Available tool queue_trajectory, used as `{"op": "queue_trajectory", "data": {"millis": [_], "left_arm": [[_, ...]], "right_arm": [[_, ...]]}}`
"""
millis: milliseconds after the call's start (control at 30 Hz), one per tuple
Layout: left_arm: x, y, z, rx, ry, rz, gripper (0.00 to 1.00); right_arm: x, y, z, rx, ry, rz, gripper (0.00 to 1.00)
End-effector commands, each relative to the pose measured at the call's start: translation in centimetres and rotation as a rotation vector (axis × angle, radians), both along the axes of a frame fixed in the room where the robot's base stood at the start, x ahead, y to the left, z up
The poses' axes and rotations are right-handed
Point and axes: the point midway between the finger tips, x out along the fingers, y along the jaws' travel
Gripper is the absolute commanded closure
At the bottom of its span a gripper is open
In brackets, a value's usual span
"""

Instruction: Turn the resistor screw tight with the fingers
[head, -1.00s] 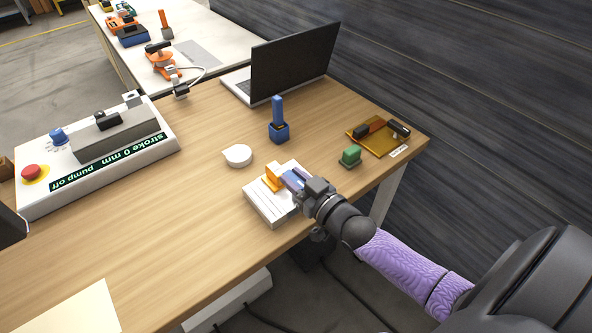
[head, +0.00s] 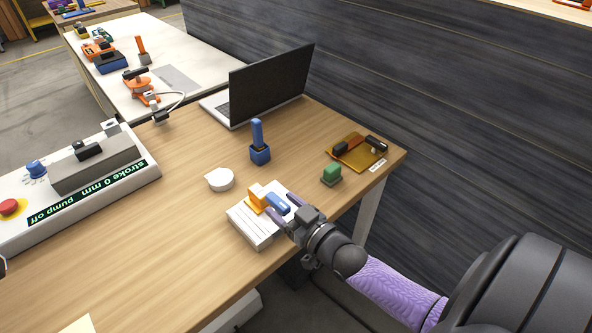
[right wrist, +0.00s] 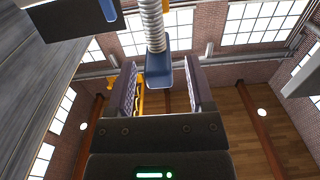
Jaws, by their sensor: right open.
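A white block (head: 251,229) with dark lines lies near the table's front edge. An orange part (head: 258,198) and a blue knob (head: 276,203) sit on top of it; I take the blue knob to be the head of the resistor screw. My right gripper (head: 279,206) is open, with one finger on each side of the blue knob. In the right wrist view the blue knob (right wrist: 158,72) shows between the spread fingers, with a ribbed silver rod (right wrist: 152,25) joined to it. I cannot tell whether the fingers touch it.
A laptop (head: 268,87) is behind. The pump unit (head: 80,192) is at the left.

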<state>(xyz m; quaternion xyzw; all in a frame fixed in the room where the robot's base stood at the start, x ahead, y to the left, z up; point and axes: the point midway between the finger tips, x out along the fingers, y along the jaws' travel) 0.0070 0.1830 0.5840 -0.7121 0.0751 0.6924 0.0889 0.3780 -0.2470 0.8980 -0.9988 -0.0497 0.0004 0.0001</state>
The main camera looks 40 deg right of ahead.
Motion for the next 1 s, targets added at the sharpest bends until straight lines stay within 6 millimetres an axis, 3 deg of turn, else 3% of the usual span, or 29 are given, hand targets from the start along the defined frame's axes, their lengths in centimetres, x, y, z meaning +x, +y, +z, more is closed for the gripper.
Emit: {"op": "queue_trajectory", "data": {"millis": [200, 333, 833, 933, 967, 1000], "left_arm": [[0.2, 0.0, 1.5, 0.0, -0.006, -0.002, 0.41], [0.3, -0.1, 1.8, -0.001, -0.008, -0.002, 0.41], [0.5, -0.2, 1.7, -0.003, -0.012, 0.0, 0.41], [0.5, -0.2, 1.7, -0.003, -0.012, 0.001, 0.41], [0.5, -0.2, 1.7, -0.003, -0.012, 0.001, 0.41], [0.6, -0.2, 1.7, -0.003, -0.012, 0.001, 0.41]], "right_arm": [[-5.0, -0.5, 0.2, 0.0, 0.004, 0.0, 0.32], [-7.0, -0.7, 0.2, 0.0, 0.001, -0.001, 0.32], [-7.6, -0.8, 0.0, -0.001, 0.002, -0.001, 0.32], [-8.3, -0.9, -2.8, -0.014, 0.094, -0.022, 0.32], [-8.8, -0.9, -4.7, -0.024, 0.156, -0.034, 0.32], [-9.9, -0.9, -7.8, -0.04, 0.265, -0.052, 0.32]]}}
